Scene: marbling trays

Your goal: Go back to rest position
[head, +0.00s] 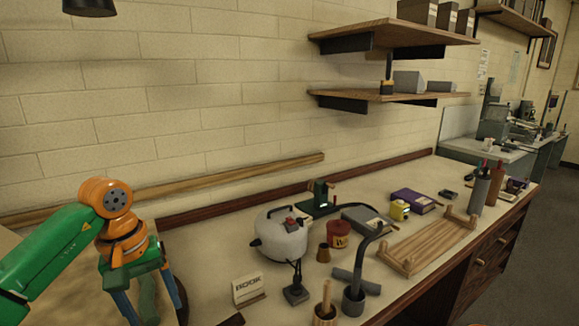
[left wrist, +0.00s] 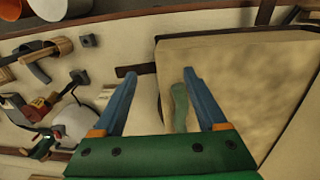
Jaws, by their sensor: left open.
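My left gripper (head: 150,300) is at the lower left of the head view, pointing down, with its blue fingers apart. In the left wrist view the same gripper (left wrist: 161,74) is open. A green, handle-like thing (left wrist: 180,104) shows between the fingers there, closer to the right finger. I cannot tell whether it touches that finger. My right gripper is not in view.
A broad beige slab (left wrist: 245,85) lies beside the gripper. Shelves (head: 395,35) hang above.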

